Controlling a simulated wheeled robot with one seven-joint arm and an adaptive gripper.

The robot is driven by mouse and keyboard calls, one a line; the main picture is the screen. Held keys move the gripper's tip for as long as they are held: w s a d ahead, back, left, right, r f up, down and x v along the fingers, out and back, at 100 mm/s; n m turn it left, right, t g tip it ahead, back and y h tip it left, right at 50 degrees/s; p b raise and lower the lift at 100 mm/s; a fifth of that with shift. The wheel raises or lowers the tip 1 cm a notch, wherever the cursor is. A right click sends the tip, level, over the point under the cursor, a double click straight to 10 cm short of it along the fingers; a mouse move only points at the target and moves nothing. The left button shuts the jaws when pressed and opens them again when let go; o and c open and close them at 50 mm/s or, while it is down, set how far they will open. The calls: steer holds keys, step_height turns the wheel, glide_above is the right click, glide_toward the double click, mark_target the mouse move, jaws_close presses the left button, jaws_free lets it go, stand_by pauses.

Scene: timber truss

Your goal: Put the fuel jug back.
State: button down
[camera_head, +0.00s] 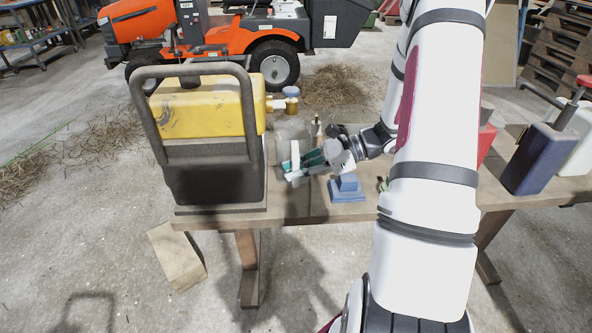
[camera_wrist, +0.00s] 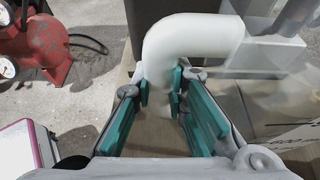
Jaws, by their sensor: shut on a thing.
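The fuel jug (camera_head: 291,133) looks pale and translucent, with a white handle. It stands upright at the bench's back edge, just right of the yellow machine; whether its base touches the bench I cannot tell. My gripper (camera_head: 304,167) reaches it from the right, with teal finger pads at the handle. In the wrist view the white curved handle (camera_wrist: 195,38) fills the upper middle, and my gripper (camera_wrist: 172,108) is shut on its downward part. Most of the jug's body is hidden in the wrist view.
A yellow machine in a black frame (camera_head: 205,108) stands close on the left. A blue block (camera_head: 347,190) lies in front of my gripper. A dark blue jug (camera_head: 538,158), a white jug (camera_head: 580,150) and a red container (camera_head: 487,140) stand right, behind my arm. The wooden bench (camera_head: 310,205) has little free room.

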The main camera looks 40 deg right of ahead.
steer(key=shift+f, duration=0.15)
steer(key=c, duration=1.6)
jaws_free()
steer(key=shift+s+d+r, duration=0.1)
steer(key=shift+r, duration=0.15)
steer(key=p+v, duration=0.4)
steer(key=v, duration=0.8)
steer(key=s+a+r+n+g+h, duration=0.2)
steer(key=s+a+r+n+g, duration=0.15)
steer(key=a+r+n, duration=0.55)
steer(key=s+a+r+n+g+h, duration=0.1)
steer(key=s+a+r+n+g, duration=0.3)
steer(key=a, duration=0.9)
steer(key=s+a+n+h, duration=0.1)
steer(key=s+n+h, duration=0.1)
steer(key=s+n, duration=0.2)
steer(key=s+a+r+n+h, duration=0.1)
steer(key=s+a+n+h, duration=0.1)
steer(key=s, duration=0.4)
steer(key=s+a+n+h, duration=0.1)
steer(key=s+n+h, duration=0.3)
steer(key=s+n, duration=0.1)
steer(key=shift+a+r+n+t, duration=0.25)
steer(key=shift+r+n, duration=0.15)
